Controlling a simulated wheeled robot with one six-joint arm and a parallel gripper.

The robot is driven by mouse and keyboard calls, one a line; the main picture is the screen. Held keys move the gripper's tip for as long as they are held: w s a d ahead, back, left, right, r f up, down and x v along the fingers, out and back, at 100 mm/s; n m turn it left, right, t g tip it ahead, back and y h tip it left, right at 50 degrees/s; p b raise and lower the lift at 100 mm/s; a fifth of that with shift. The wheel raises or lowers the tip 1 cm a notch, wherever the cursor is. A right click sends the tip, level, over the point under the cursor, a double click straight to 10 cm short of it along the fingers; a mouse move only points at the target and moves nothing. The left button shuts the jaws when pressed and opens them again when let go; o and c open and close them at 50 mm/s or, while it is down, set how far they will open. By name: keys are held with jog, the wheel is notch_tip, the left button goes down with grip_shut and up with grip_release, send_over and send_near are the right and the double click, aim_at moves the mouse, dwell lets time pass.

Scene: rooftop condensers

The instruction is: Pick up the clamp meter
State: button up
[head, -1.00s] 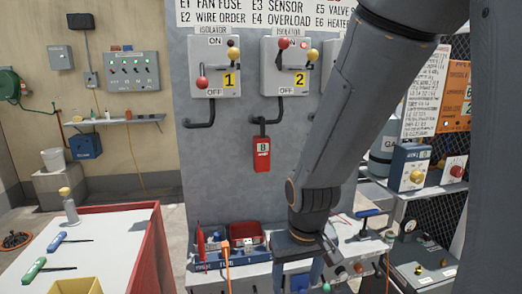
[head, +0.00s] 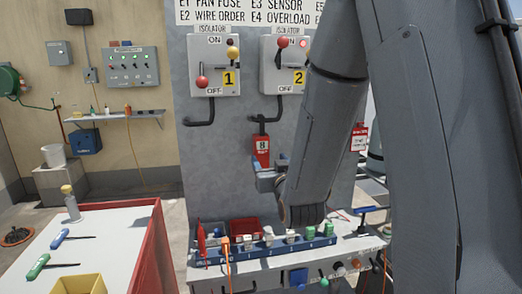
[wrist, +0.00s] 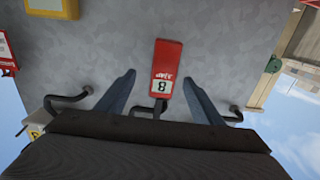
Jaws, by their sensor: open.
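The clamp meter (head: 262,146) is a red body marked 8. It hangs upright on the grey panel, below a dark pipe between the two isolators. My gripper (head: 268,180) is at its lower end in the head view, with its fingers partly hidden by my arm. In the wrist view the meter (wrist: 167,65) appears upside down, between the two spread fingers of my gripper (wrist: 158,77). The fingers are open and do not appear to grip it; the exact gap in depth is hard to tell.
Isolators 1 (head: 215,66) and 2 (head: 286,64) sit above on the panel with bent pipes. Below is a bench with a blue fuse rail (head: 262,249) and a red bin (head: 245,230). A white table (head: 95,250) stands at left with screwdrivers.

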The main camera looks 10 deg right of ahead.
aim_at(262, 151)
jog(key=shift+w+r+p, duration=0.15)
jog(key=shift+w+p, duration=0.2)
jog(key=shift+w, duration=0.85)
jog(key=w, duration=0.1)
jog(key=w+p, duration=0.1)
jog(key=w, duration=0.1)
jog(key=w+p, duration=0.1)
jog(key=shift+w+a+r, duration=0.2)
jog(key=shift+w+a, duration=0.15)
jog(key=shift+w+f, duration=0.1)
jog(key=shift+w, duration=0.25)
jog(key=c, duration=1.4)
jog(key=shift+r, duration=0.2)
